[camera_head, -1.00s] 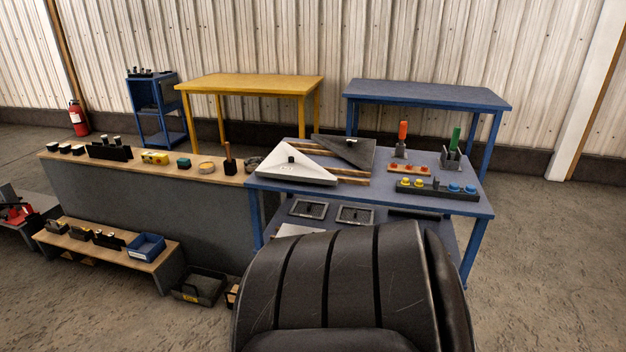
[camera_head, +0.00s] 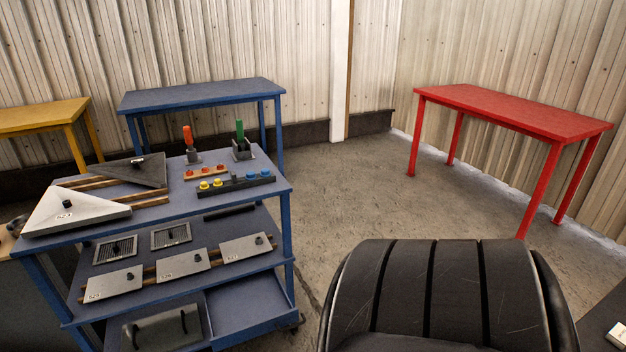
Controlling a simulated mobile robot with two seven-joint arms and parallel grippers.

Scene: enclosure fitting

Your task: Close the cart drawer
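Neither of my grippers is in view. A blue multi-level stand (camera_head: 150,208) is at the left. Near its bottom is a shallow blue tray-like section (camera_head: 245,308); I cannot tell whether it is a drawer.
A black ribbed seat-like shape (camera_head: 440,290) fills the bottom foreground. A red table (camera_head: 510,110) stands at the right, a blue table (camera_head: 200,97) behind the stand, a yellow table (camera_head: 40,115) at far left. Concrete floor (camera_head: 350,190) is open between stand and red table.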

